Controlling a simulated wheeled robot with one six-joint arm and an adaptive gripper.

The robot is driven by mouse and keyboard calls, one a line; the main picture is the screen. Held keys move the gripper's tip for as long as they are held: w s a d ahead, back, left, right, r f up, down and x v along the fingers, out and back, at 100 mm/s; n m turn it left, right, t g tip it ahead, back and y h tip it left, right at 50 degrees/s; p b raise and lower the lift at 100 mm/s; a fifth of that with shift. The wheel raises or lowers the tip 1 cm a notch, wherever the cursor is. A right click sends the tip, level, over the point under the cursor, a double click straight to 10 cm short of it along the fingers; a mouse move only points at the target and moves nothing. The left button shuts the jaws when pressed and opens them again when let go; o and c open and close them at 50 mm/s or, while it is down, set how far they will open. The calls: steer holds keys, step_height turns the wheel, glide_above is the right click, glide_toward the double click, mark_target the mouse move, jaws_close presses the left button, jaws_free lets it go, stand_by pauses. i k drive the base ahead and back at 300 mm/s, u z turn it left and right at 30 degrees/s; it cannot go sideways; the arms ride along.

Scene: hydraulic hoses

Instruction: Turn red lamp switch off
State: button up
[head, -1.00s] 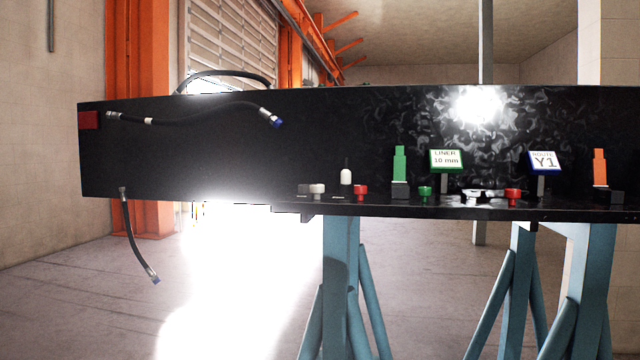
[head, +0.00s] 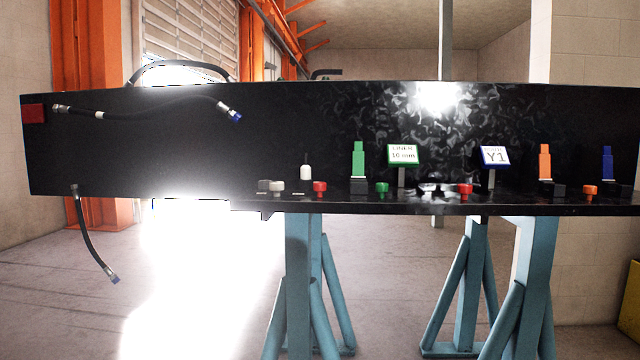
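Several small knobs stand along the front ledge of a black panel (head: 270,140) in the head view. One red knob (head: 320,188) is left of centre, beside a small white bulb-shaped piece (head: 305,172). A second red knob (head: 465,190) stands below the Y1 sign, and an orange-red knob (head: 590,190) is further right. I cannot tell which of these is the red lamp switch, or whether it is on. No lit red lamp is visible. My gripper is not in view.
Green (head: 358,160), orange (head: 544,162) and blue (head: 607,163) posts rise from the ledge, with LINER (head: 403,155) and Y1 (head: 495,156) signs. Dark hoses (head: 150,113) hang at the left. Blue-grey trestle legs (head: 298,285) stand below. The floor in front looks clear.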

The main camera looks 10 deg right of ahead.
mark_target(319, 187)
steer(key=u, duration=0.5)
steer(key=k, duration=1.2)
steer(key=z, duration=0.3)
steer(key=i, duration=1.85)
steer(key=u, duration=0.95)
